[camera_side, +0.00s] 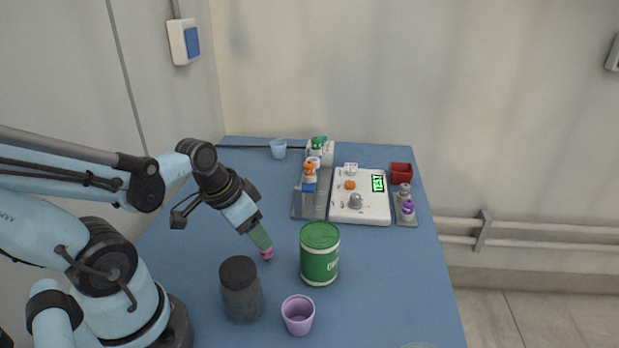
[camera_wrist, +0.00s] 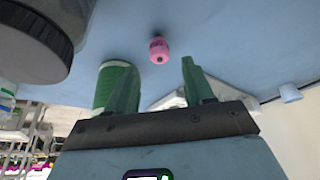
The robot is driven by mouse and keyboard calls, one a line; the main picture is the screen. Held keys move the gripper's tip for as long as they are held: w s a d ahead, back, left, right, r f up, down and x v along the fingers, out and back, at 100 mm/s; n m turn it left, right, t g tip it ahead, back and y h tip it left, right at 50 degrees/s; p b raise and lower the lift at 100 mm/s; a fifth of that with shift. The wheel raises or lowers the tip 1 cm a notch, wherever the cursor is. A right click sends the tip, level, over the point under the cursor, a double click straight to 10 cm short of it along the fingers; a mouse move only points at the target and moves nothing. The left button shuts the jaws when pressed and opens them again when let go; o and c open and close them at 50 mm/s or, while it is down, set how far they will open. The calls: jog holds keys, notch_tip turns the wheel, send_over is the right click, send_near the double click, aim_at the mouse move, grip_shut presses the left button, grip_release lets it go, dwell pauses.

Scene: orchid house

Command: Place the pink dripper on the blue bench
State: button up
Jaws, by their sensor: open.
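The pink dripper (camera_side: 266,253) is a small rounded piece, at the tips of my gripper's green fingers in the side view. In the wrist view the dripper (camera_wrist: 158,47) shows against the blue bench (camera_wrist: 225,45), just beyond the gap between the fingertips. It appears to rest on the bench, left of the green canister. My gripper (camera_side: 262,243) points down toward it, and its two fingers (camera_wrist: 158,68) are apart with nothing between them. The blue bench (camera_side: 385,290) fills the middle of the side view.
The green canister (camera_side: 320,258) stands close right of my gripper. A dark-lidded jar (camera_side: 241,292) and a lilac cup (camera_side: 298,316) stand in front. Behind are a white scale-like device (camera_side: 375,212), a grey bottle rack (camera_side: 311,207) and a red box (camera_side: 401,173). The bench's right front is mostly clear.

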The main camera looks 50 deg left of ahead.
jog(key=w+d+r+t, duration=0.2)
jog(key=w+d+r, duration=0.3)
jog(key=r, duration=0.2)
jog(key=shift+r+t, duration=0.3)
